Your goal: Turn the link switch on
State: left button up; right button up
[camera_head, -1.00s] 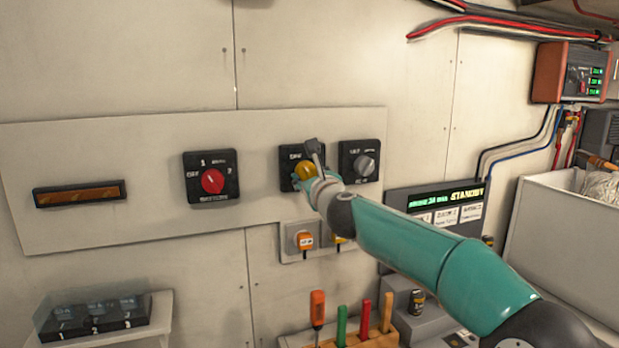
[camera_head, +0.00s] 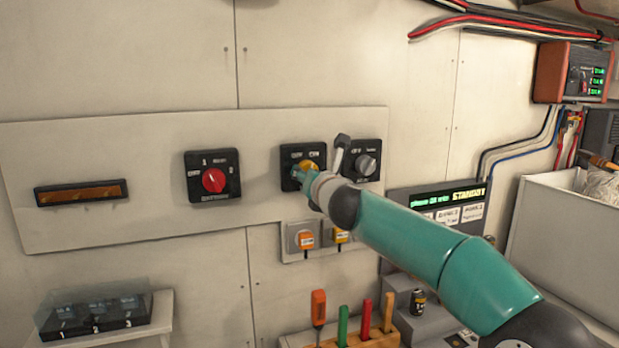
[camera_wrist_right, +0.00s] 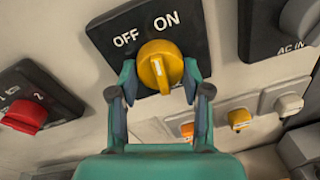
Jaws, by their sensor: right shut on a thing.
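The link switch is a black square plate (camera_wrist_right: 110,38) marked OFF and ON with a yellow knob (camera_wrist_right: 158,66). In the head view the yellow knob (camera_head: 309,166) sits mid-panel, partly covered by my right gripper (camera_head: 308,177). In the right wrist view my right gripper (camera_wrist_right: 159,82) has its two fingers on either side of the knob, shut on it. The knob's ridge runs close to upright in that view; I cannot tell exactly which mark it points to. My left gripper is not in view.
A red-knob switch (camera_head: 213,181) is left of the link switch and a grey-knob switch (camera_head: 366,165) close on its right. Orange and yellow plugs (camera_head: 306,240) sit just below. A rack of coloured-handled tools (camera_head: 355,340) stands lower down.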

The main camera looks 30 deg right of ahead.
jog(key=shift+m, duration=2.2)
jog(key=o, duration=1.2)
jog(key=shift+c, duration=0.2)
jog(key=v, duration=1.2)
